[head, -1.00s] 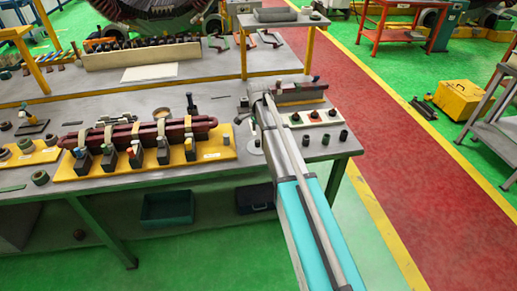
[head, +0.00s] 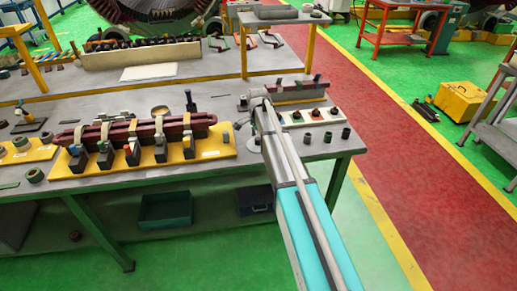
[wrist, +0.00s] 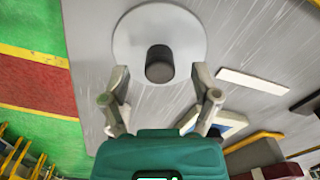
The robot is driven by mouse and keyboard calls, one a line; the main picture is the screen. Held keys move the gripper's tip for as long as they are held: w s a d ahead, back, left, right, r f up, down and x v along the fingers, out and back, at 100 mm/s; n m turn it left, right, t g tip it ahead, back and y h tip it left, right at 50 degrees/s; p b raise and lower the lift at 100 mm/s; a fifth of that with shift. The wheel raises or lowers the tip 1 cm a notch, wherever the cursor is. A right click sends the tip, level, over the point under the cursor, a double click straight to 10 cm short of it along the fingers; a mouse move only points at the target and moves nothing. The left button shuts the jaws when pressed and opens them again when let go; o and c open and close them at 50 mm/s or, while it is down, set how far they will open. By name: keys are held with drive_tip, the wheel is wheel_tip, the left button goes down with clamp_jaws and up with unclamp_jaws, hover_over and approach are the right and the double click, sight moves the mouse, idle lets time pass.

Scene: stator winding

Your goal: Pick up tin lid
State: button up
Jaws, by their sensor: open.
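The tin lid looks like a pale grey round disc with a dark cylindrical knob in its middle. In the wrist view the lid (wrist: 190,40) lies flat on the grey bench top, just beyond my fingertips. My gripper (wrist: 162,84) is open and empty, with one finger on either side of the line to the knob (wrist: 159,64). The fingers look apart from the lid; their height above it is hard to tell. In the head view a pale disc (head: 253,146) shows beside my arm, partly hidden by it. My fingers are hidden there.
A yellow board (head: 215,143) with dark red bars and several clamps lies left of my arm. A pale panel (head: 290,119) with small knobs lies to the right, with several dark cylinders (head: 327,137) near the bench edge. A red floor lane (head: 400,170) runs right of the bench.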

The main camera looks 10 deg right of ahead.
drive_tip(key=shift+f+b, duration=0.3)
drive_tip(key=shift+f, duration=0.25)
clamp_jaws()
idle(0.5)
